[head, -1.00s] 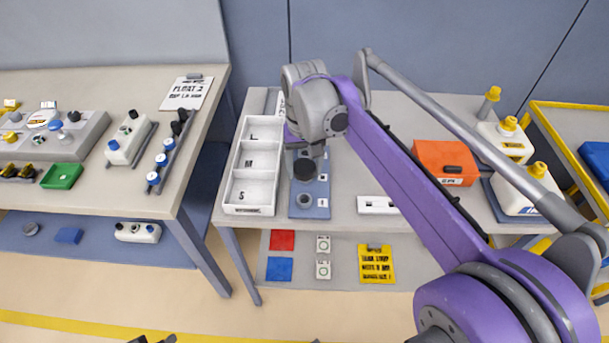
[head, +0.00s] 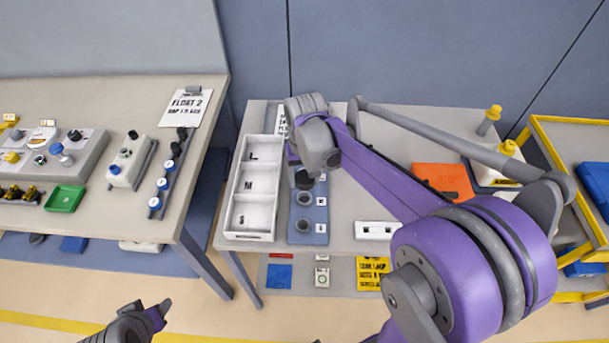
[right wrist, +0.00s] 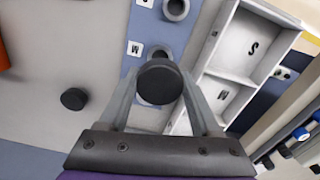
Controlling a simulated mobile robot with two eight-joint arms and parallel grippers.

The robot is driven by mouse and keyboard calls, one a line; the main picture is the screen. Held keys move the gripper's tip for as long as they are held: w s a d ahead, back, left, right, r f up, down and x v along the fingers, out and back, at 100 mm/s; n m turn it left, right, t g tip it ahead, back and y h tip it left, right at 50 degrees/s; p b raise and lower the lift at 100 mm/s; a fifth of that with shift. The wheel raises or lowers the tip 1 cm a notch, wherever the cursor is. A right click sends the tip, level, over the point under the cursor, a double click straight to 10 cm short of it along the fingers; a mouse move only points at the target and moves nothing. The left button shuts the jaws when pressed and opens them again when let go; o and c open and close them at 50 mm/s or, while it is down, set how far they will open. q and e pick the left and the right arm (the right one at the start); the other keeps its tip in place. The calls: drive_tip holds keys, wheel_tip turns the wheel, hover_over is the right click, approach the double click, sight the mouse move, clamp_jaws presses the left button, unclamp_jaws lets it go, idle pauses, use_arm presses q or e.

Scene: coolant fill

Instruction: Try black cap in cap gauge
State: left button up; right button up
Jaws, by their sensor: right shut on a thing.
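My right gripper (right wrist: 159,84) is shut on a black cap (right wrist: 160,83). The cap also shows in the head view (head: 303,181), at the far end of the blue cap gauge (head: 320,214). In the right wrist view the gauge (right wrist: 139,22) has two grey rings beyond the cap, with the letter M beside the nearer one. Another grey ring shows partly beneath the cap. I cannot tell whether the cap touches it. My left gripper (head: 148,306) is low at the left of the head view, looks open and is away from the table.
A white tray (head: 233,205) with L, M and S compartments stands left of the gauge. Another black cap (right wrist: 74,99) lies on the table. A white labelled block (head: 376,230) and an orange box (head: 440,178) are to the right. My right arm hides part of the table.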

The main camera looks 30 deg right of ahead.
sight(304, 177)
use_arm(q)
drive_tip(key=shift+f, duration=0.15)
use_arm(e)
drive_tip(key=shift+w+f, duration=0.1)
drive_tip(key=shift+f, duration=0.2)
drive_tip(key=shift+f+b, duration=1.05)
drive_tip(key=shift+f, duration=0.35)
use_arm(q)
drive_tip(key=shift+s+f+b, duration=0.2)
drive_tip(key=shift+s+f, duration=0.05)
drive_tip(key=shift+f, duration=0.45)
drive_tip(key=shift+s+f+b, duration=0.15)
drive_tip(key=shift+s+f, duration=0.1)
drive_tip(key=shift+f, duration=0.5)
drive_tip(key=shift+s+f+b, duration=0.2)
drive_tip(key=shift+s+f, duration=0.05)
drive_tip(key=shift+f, duration=0.45)
use_arm(e)
drive_tip(key=shift+f, duration=1)
use_arm(q)
drive_tip(key=shift+s+f+g+b, duration=0.15)
drive_tip(key=shift+f+b, duration=0.3)
drive_tip(key=shift+f, duration=0.1)
drive_tip(key=shift+s+f+g+b, duration=0.15)
drive_tip(key=shift+f+b, duration=0.25)
drive_tip(key=shift+f, duration=0.1)
use_arm(e)
drive_tip(key=shift+f, duration=1.25)
drive_tip(key=o, duration=1.5)
drive_tip(key=shift+o, duration=0.2)
